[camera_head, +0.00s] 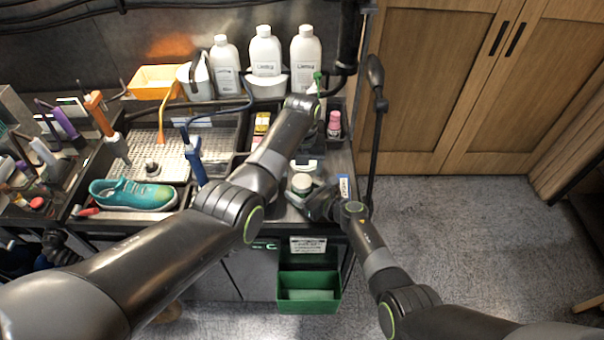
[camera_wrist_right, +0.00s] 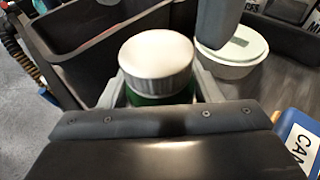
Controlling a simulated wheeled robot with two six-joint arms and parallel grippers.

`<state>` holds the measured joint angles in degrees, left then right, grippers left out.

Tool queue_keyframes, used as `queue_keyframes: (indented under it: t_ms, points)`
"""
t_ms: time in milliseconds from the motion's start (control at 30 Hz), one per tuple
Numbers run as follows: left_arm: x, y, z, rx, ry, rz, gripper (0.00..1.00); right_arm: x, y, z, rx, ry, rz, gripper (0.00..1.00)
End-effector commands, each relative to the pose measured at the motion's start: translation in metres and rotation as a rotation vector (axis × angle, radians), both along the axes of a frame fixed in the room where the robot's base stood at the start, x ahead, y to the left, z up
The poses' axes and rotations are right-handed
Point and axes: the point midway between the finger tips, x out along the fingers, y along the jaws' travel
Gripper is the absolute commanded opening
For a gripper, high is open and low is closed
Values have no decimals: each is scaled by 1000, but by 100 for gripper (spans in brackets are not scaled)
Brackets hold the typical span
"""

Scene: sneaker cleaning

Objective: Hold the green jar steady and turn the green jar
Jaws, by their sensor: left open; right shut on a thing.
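The green jar (camera_wrist_right: 158,80) stands upright with a pale ribbed lid on it. Its green body shows between the pale fingers of my right gripper (camera_wrist_right: 160,92), which is shut on it below the lid. In the head view the jar (camera_head: 301,183) is at the right end of the bench, with my right gripper (camera_head: 312,200) at its lower right. My left arm (camera_head: 265,165) reaches over the bench just left of the jar. Its gripper is open, but its fingertips are hard to make out in the head view. Nothing shows held in it.
A white dish (camera_wrist_right: 232,52) stands close to the jar. A teal sneaker (camera_head: 133,195), an orange bin (camera_head: 155,82) and several white bottles (camera_head: 265,50) are on the bench. A green bin (camera_head: 309,292) hangs below its front edge. A thin dark post (camera_head: 373,140) rises at right.

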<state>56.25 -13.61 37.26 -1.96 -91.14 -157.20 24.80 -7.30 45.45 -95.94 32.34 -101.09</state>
Motion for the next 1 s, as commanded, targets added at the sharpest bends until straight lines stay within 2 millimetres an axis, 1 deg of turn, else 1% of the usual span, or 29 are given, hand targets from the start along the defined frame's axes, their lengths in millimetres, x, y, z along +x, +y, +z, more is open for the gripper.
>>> queue_keyframes:
  t_ms: [100, 333, 500, 800, 833, 1000]
  points:
    - [-1, 1, -18, 2, 2, 1, 67, 0, 0, 1, 1, -1, 0, 0]
    - [0, 0, -35, 1, 0, 1, 67, 0, 0, 0, 1, -1, 0, 0]
    - [0, 0, -41, -1, -1, 2, 67, 0, 0, 0, 1, -1, 0, 0]
    - [0, 0, -42, -1, -2, 3, 67, 0, 0, 0, 1, -1, 0, 0]
    - [0, 0, -42, -1, -2, 3, 66, 0, 0, 0, 1, -1, 0, 0]
    - [0, 0, -42, -1, -2, 3, 44, 0, 0, 0, 1, -1, 0, 0]
